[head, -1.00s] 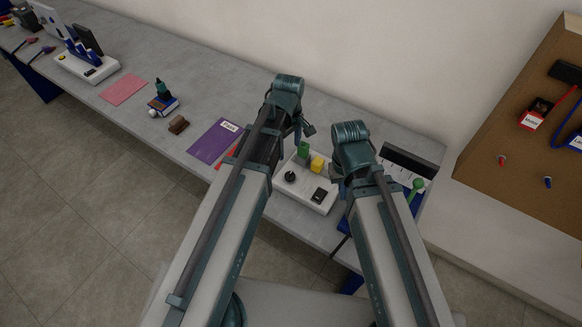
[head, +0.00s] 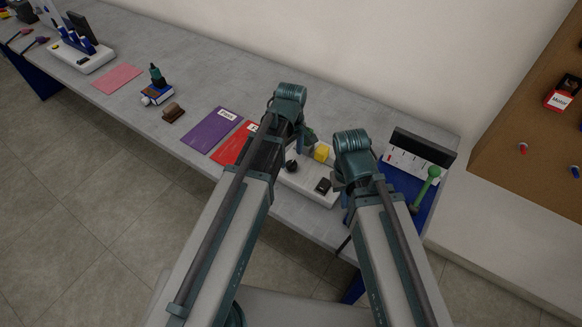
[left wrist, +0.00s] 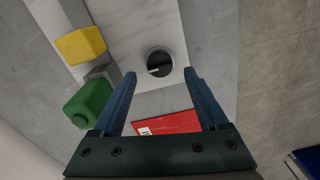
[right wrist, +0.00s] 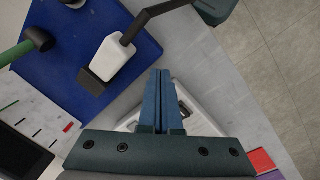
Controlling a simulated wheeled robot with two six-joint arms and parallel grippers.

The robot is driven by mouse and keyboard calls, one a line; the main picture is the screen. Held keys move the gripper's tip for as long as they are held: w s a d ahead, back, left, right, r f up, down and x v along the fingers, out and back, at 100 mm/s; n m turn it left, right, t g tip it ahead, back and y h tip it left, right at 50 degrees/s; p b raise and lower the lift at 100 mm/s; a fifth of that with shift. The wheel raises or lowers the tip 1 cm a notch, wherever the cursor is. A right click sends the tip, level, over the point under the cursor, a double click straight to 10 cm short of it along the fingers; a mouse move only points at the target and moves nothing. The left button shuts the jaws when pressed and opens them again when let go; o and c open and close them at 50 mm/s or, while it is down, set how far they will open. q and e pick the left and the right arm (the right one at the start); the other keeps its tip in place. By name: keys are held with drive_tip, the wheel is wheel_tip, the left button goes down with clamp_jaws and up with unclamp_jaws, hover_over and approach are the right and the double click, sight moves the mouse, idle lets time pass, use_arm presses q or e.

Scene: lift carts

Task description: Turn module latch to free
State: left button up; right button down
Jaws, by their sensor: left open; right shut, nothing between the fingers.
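A white module (head: 309,187) lies on the bench with a round black knob (head: 292,166), a yellow block (head: 322,153), a green block (head: 310,135) and a black switch (head: 322,186). My left gripper (head: 305,146) is open above the module and partly hides the green block. In the left wrist view the black knob (left wrist: 160,64) with a white pointer line shows between and just beyond the open fingertips (left wrist: 160,74). Contact cannot be told. My right gripper (right wrist: 162,72) is shut and empty, right of the module in the head view.
A red card (head: 232,148) and a purple card (head: 211,130) lie left of the module. A blue mat (head: 416,200) with a green-handled tool (head: 430,182) lies to the right. A white-and-black hand tool (right wrist: 115,57) lies on that mat.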

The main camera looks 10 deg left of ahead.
sight(292, 165)
use_arm(q)
drive_tip(key=shift+f+b, duration=0.95)
drive_tip(key=shift+f, duration=0.55)
use_arm(e)
drive_tip(key=shift+f, duration=1.5)
use_arm(q)
clamp_jaws()
